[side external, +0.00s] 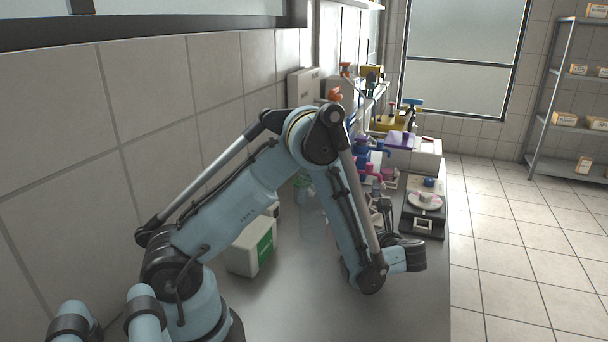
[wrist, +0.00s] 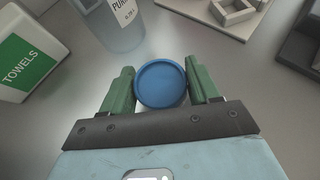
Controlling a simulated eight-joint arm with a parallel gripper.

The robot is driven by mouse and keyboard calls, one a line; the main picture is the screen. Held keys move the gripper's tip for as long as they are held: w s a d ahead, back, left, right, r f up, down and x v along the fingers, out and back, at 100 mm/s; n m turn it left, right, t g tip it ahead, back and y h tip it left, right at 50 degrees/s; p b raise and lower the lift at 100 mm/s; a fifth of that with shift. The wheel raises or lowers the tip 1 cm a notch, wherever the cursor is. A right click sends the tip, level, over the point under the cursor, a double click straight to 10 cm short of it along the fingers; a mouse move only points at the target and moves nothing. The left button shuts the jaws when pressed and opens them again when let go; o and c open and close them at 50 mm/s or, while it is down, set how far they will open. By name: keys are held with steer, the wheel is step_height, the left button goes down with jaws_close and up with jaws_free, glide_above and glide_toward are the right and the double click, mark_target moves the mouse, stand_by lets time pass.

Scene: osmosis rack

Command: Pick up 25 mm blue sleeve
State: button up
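The blue sleeve (wrist: 161,84) looks like a round blue cap with a raised rim, seen from above in the wrist view. It sits between the two green fingers of my gripper (wrist: 160,88). It fills the gap, and both fingers appear to touch its sides. My gripper appears shut on it. Whether the sleeve is clear of the table cannot be told from this angle. In the side view my forearm hides the fingers and this sleeve.
A balance (side external: 423,212) stands at the right edge, with crowded equipment behind. The front table (side external: 310,315) is bare.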

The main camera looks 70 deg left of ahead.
steer(key=c, duration=0.4)
steer(key=shift+r, duration=0.15)
